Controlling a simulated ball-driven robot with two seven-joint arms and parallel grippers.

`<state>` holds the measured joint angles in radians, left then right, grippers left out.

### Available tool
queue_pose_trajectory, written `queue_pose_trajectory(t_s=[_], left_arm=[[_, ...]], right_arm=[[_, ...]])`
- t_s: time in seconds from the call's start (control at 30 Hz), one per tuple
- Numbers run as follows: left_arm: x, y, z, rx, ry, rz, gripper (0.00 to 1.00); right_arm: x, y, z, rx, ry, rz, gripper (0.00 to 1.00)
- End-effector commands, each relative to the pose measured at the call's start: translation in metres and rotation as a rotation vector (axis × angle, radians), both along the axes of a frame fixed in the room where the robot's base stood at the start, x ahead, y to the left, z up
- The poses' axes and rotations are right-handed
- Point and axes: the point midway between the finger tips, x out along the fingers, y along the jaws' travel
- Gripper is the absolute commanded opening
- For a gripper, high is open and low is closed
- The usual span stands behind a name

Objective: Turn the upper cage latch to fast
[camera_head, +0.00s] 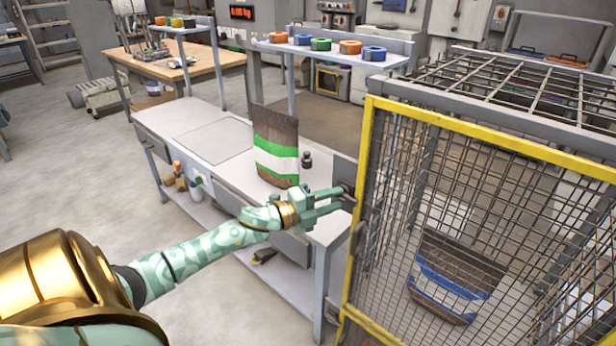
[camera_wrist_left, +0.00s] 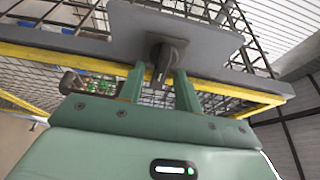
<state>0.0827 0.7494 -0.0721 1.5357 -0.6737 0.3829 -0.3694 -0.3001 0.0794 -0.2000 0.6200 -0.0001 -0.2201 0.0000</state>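The yellow-framed mesh cage (camera_head: 368,150) stands at the right in the head view. At its left edge is a grey latch plate (camera_head: 343,172), which fills the top of the left wrist view (camera_wrist_left: 215,45). A dark latch handle (camera_wrist_left: 166,58) sticks out from the plate towards my gripper. My left gripper (camera_head: 344,198) is at the latch; in the left wrist view its two fingers (camera_wrist_left: 158,82) stand apart on either side of the handle's end, with a gap showing between them. In the head view the fingers partly hide the handle. My right gripper is not in view.
A grey bench (camera_head: 215,165) carries a brown bag with a green and white band (camera_head: 276,150) and a small dark weight (camera_head: 306,159), close behind my left arm. A blue-banded bag (camera_head: 445,290) is inside the cage. A shelf (camera_head: 335,52) holds several coloured blocks.

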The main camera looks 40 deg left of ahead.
Motion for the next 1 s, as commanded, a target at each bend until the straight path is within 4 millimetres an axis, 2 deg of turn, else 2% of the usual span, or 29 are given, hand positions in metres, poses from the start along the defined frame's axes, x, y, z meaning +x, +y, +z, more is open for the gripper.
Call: queue_pose_trajectory(t_s=[0.5, 0.7, 1.0], left_arm=[[-0.119, 0.043, 0.001, 0.0, 0.004, 0.001, 0.34], [-0.142, 0.052, 0.001, 0.002, 0.002, 0.0, 0.34], [-0.146, 0.053, 0.0, 0.003, 0.001, 0.001, 0.34]], right_arm=[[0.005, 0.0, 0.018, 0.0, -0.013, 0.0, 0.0], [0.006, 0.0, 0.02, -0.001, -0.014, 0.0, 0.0], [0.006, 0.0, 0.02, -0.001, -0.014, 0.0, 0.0]])
